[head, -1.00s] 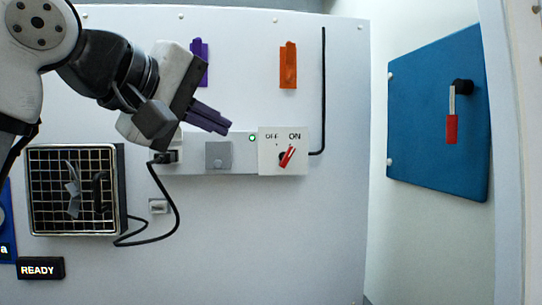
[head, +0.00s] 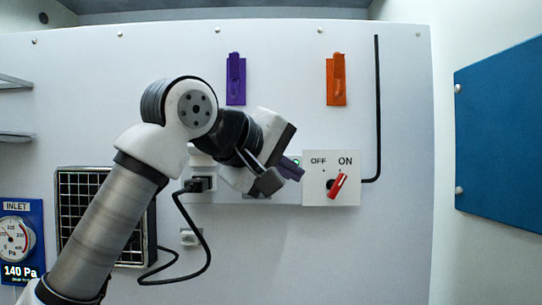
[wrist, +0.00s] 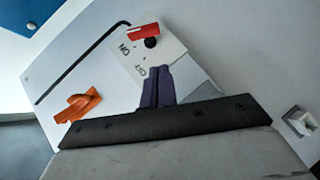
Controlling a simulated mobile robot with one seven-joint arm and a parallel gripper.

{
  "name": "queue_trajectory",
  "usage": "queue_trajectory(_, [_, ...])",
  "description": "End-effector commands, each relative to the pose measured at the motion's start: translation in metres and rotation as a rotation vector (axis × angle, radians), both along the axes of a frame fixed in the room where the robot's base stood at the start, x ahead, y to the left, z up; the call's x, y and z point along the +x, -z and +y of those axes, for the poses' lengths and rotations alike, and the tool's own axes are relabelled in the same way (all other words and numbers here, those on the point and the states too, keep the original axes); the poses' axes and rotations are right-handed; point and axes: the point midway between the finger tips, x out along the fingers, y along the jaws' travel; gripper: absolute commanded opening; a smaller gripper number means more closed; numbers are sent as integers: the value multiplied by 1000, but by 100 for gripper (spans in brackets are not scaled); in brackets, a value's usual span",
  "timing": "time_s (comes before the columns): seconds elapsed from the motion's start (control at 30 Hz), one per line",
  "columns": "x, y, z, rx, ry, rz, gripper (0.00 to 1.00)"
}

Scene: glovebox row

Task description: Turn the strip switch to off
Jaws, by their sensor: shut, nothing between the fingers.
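The strip switch is a white plate (head: 349,165) marked OFF on the left and ON on the right, at the right end of the power strip. Its red lever (head: 338,186) tilts up and right, towards ON. In the wrist view the plate (wrist: 172,50) lies just past my fingertips, with the red lever (wrist: 144,32) and its black hub (wrist: 151,43) beyond the OFF and ON marks. My gripper (head: 297,172) is shut and empty, with purple fingers just left of the plate. It also shows in the wrist view (wrist: 156,68). I cannot tell whether it touches the plate.
A green light (head: 296,161) glows beside the plate. A purple holder (head: 236,80) and an orange holder (head: 336,82) are on the wall above. A black plug (head: 198,184) and cable are at left, near a grille (head: 80,205). The wall below the switch is clear.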

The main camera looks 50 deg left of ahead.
Motion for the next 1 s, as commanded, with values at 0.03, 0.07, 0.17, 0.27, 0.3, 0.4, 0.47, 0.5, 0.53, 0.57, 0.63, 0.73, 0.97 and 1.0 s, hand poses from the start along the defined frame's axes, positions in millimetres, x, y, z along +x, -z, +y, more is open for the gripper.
queue_trajectory(0.03, [11, 3, 1, -2, 2, 1, 0])
queue_trajectory(0.07, [16, 5, 2, -2, 2, 1, 0])
queue_trajectory(0.17, [27, 14, -7, 1, 1, 2, 0])
queue_trajectory(0.27, [34, 20, -14, 0, 2, 1, 0])
queue_trajectory(0.3, [37, 22, -16, 0, 2, 0, 0])
queue_trajectory(0.4, [41, 25, -19, 0, 1, 0, 0])
queue_trajectory(0.47, [42, 26, -20, -1, 1, 0, 0])
queue_trajectory(0.5, [42, 26, -20, -1, 1, 0, 0])
queue_trajectory(0.53, [42, 27, -20, -1, 1, 0, 0])
queue_trajectory(0.57, [42, 27, -20, -1, 1, 0, 0])
queue_trajectory(0.63, [42, 27, -20, -1, 1, 0, 0])
queue_trajectory(0.73, [42, 26, -20, -1, 1, 0, 0])
queue_trajectory(0.97, [43, 30, -21, -17, 0, -19, 0])
queue_trajectory(1.0, [44, 32, -22, -24, 1, -30, 0])
